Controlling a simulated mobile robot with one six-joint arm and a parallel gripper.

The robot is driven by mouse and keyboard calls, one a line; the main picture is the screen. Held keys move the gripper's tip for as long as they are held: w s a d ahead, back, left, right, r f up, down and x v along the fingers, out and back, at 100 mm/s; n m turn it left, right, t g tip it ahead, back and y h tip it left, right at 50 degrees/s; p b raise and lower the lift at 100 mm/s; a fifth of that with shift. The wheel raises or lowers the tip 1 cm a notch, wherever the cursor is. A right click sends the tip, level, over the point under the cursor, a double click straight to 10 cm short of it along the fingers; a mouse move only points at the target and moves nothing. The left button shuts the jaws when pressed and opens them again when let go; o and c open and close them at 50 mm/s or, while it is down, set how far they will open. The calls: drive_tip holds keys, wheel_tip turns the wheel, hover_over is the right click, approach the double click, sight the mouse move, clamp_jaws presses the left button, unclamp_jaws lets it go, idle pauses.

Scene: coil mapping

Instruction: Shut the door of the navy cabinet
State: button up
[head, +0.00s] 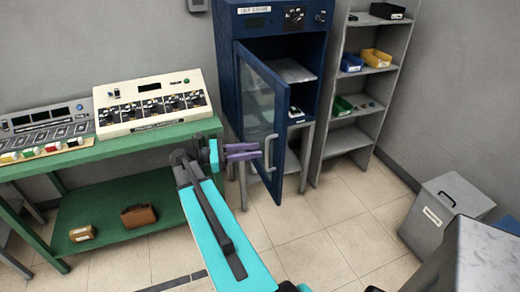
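The navy cabinet (270,22) stands against the back wall in the head view. Its glass-panelled door (287,150) stands wide open, swung out towards me from the cabinet's left side. The pale loop handle (271,152) is on the door's face near its free edge. Inside, a light shelf (291,70) and a small item lower down show. My gripper (257,152) has purple fingers pointing right, with their tips just left of the handle. The fingers look apart, with a narrow gap. Nothing shows between them, and I cannot tell whether they touch the handle.
A green bench (110,150) with control panels (152,104) stands at the left, near my arm. A grey shelf rack (345,100) with small bins stands right of the cabinet. A grey lidded bin (437,215) is at the right. The tiled floor (335,225) before the cabinet is clear.

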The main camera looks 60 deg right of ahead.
drive_tip(key=shift+p+x, duration=0.4)
drive_tip(key=shift+x, duration=1.45)
